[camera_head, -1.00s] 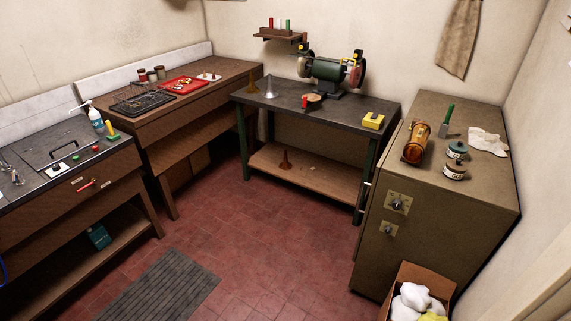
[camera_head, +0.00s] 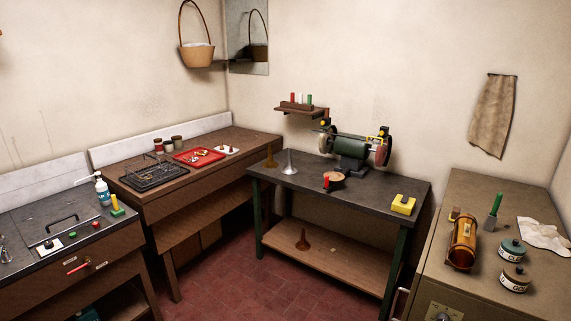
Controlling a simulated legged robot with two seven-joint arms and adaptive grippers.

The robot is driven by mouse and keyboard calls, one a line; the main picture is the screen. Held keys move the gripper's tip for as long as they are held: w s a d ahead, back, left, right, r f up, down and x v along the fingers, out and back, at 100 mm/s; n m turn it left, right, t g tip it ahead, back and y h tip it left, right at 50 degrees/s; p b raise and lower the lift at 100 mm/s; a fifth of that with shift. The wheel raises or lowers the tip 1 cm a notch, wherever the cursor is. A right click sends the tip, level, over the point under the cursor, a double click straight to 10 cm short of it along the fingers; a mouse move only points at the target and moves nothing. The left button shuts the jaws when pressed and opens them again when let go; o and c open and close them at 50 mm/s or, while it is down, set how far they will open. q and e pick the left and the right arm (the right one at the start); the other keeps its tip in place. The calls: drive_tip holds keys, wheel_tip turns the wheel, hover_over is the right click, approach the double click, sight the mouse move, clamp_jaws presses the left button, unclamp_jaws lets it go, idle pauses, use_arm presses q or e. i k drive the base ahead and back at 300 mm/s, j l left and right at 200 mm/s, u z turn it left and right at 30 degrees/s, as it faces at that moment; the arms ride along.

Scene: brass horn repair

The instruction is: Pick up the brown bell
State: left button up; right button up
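A reddish-brown bell (camera_head: 303,241) stands upright, flared end down, on the lower wooden shelf of the dark-topped bench. On the bench top above, a darker brass-coloured bell (camera_head: 270,158) stands at the left edge, with a silver bell (camera_head: 289,164) just right of it. Neither of my grippers is in view.
The dark-topped bench (camera_head: 392,191) carries a green grinder (camera_head: 349,147) and a yellow block (camera_head: 403,204). Its front shelf (camera_head: 341,270) is open and mostly clear. A cabinet (camera_head: 485,230) stands close at right. The red tiled floor (camera_head: 235,274) before the bench is clear.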

sight(302, 245)
drive_tip(key=i+z, duration=0.1)
drive_tip(key=i, duration=0.4)
drive_tip(key=i+j+z, duration=0.15)
drive_tip(key=i, duration=0.4)
drive_tip(key=i+j+z, duration=0.1)
drive_tip(key=i, duration=0.4)
drive_tip(key=i+j+z, duration=0.1)
drive_tip(key=i, duration=0.4)
drive_tip(key=j, duration=0.1)
